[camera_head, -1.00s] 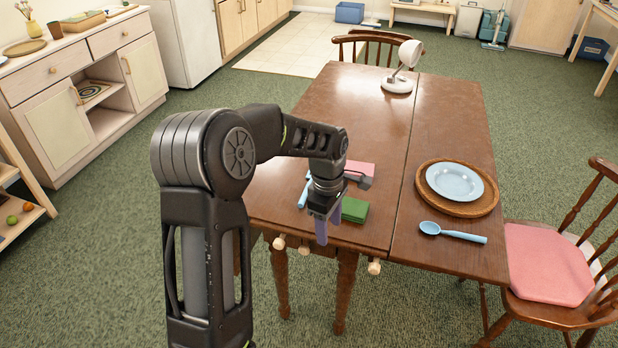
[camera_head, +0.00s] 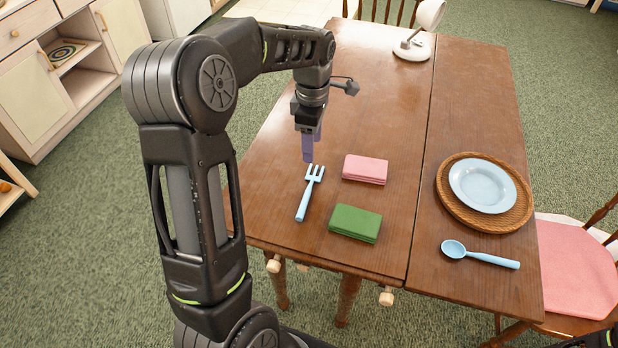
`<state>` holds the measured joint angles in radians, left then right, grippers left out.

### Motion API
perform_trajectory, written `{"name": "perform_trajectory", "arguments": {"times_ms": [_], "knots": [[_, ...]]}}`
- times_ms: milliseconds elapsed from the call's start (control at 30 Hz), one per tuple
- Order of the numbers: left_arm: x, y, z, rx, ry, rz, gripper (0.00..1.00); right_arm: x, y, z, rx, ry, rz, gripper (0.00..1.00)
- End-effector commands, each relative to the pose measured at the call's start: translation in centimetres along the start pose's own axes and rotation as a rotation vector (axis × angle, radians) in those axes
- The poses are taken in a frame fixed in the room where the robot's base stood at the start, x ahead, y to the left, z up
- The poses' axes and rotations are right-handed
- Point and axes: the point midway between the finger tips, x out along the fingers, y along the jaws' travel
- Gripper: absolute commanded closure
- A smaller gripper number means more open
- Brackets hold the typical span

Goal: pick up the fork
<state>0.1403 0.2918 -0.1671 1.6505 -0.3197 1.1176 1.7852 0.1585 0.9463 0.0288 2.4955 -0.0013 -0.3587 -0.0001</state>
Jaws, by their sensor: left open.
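A light blue fork (camera_head: 308,196) lies on the left part of the brown wooden table (camera_head: 375,110), its tines pointing away from me and its handle toward the near edge. My left gripper (camera_head: 308,154) hangs above the table near the tines, fingers pointing down. It is open and empty, and it appears apart from the fork. The exact height of the fingertips over the table is hard to judge. My right gripper is not in view.
A pink folded cloth (camera_head: 365,169) and a green one (camera_head: 355,223) lie right of the fork. Farther right are a blue plate (camera_head: 481,186) on a woven mat (camera_head: 453,217) and a blue spoon (camera_head: 480,255). A white lamp (camera_head: 412,48) stands at the back. A chair (camera_head: 570,265) is at the right.

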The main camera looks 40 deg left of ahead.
Motion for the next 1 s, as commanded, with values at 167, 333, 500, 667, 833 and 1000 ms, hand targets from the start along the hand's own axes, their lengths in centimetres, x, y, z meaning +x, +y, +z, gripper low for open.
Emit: {"name": "perform_trajectory", "arguments": {"times_ms": [167,333,500,667,833,1000], "knots": [[0.0,0.0,0.0,0.001,0.000,0.000,0.45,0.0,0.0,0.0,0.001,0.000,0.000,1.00],[1.4,0.0,0.0,0.001,0.000,-0.002,0.45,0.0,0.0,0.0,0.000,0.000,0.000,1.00],[2.7,0.0,0.0,0.001,0.000,-0.001,0.45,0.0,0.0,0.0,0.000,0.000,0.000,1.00],[2.6,0.0,0.0,0.001,0.000,0.000,0.45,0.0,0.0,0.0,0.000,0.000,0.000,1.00],[3.0,-0.1,-0.1,0.001,0.000,-0.001,0.45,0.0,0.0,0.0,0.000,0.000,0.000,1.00],[5.1,-0.2,-0.3,0.000,0.001,-0.004,0.45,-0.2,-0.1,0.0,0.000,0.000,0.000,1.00]]}}
